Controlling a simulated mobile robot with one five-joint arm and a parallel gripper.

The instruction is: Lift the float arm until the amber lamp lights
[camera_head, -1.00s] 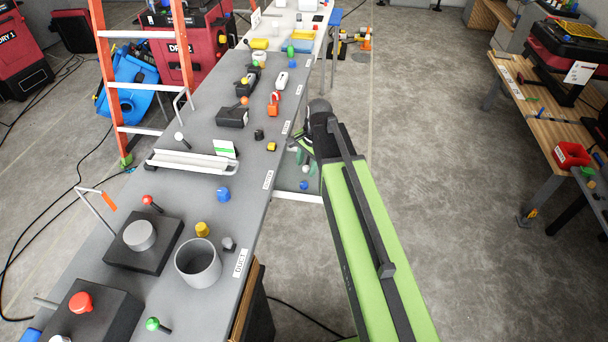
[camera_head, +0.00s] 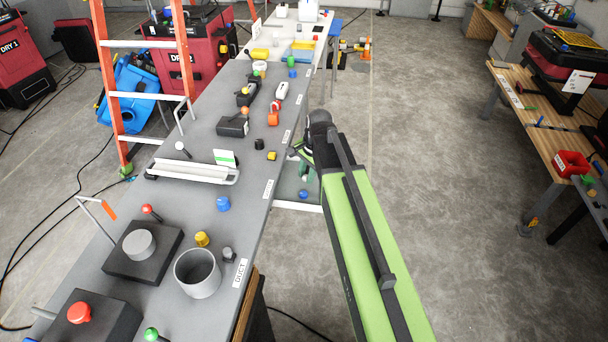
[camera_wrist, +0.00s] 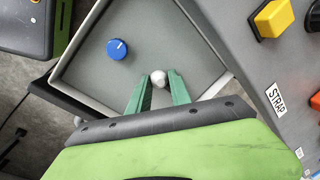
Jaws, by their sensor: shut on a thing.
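My gripper (camera_wrist: 159,84) has its green fingers shut on a small pale ball (camera_wrist: 160,78) in the wrist view. The ball is over or in a grey, light-rimmed tray (camera_wrist: 188,31); what it is joined to is hidden. In the head view my gripper (camera_head: 304,168) is mostly hidden by my arm, beside the bench's right edge. I cannot tell for sure that the ball belongs to the float arm. No lit amber lamp can be made out in either view.
A blue round piece (camera_wrist: 117,49) lies in the tray. The bench (camera_head: 215,135) to the left carries a white trough (camera_head: 190,173), a grey cup (camera_head: 198,274) and several coloured caps. An orange ladder (camera_head: 106,85) stands behind it. The floor (camera_head: 435,200) at right is clear.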

